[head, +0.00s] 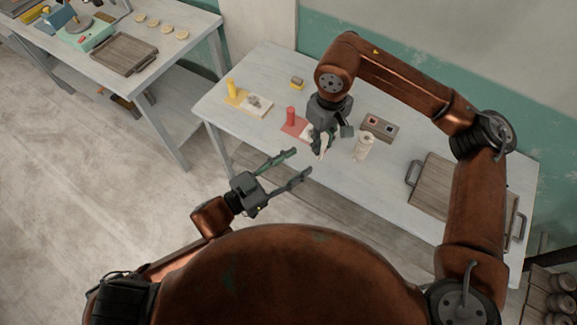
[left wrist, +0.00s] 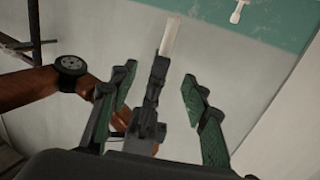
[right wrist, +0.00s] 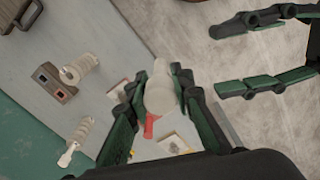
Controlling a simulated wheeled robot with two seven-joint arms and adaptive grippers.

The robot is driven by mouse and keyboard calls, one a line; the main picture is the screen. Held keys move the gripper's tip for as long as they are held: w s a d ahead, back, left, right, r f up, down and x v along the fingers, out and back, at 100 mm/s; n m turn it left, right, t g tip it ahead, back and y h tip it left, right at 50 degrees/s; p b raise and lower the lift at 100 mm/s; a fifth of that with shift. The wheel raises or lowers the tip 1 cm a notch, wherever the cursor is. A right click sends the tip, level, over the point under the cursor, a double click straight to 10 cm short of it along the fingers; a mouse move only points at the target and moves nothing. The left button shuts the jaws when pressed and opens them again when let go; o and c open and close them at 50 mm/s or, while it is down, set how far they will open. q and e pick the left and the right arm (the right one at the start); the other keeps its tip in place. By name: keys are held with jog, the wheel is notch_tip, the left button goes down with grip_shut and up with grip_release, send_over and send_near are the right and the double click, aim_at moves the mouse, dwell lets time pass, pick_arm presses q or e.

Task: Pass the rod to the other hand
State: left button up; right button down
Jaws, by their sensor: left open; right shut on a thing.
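The rod (head: 323,144) is pale, cream-white and short. My right gripper (head: 325,132) is shut on it, above the front part of the table. In the right wrist view the rod (right wrist: 160,94) sits between the right fingers, its near end towards the camera. In the left wrist view the rod (left wrist: 170,37) sticks up from the dark right gripper. My left gripper (head: 301,162) is open and empty, off the table's front edge, left of and below the rod in the head view. Its spread fingers also show in the right wrist view (right wrist: 249,61), apart from the rod.
A red cylinder (head: 291,116) and a yellow cylinder (head: 231,88) stand on coloured mats. A handled wooden tray (head: 450,185) lies farther right.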

aim_at(323, 147)
pick_arm(q)
jog(key=x, duration=1)
jog(key=shift+c, duration=0.2)
grip_shut()
grip_release()
jog(key=shift+o, duration=0.2)
jog(key=shift+a, duration=0.15)
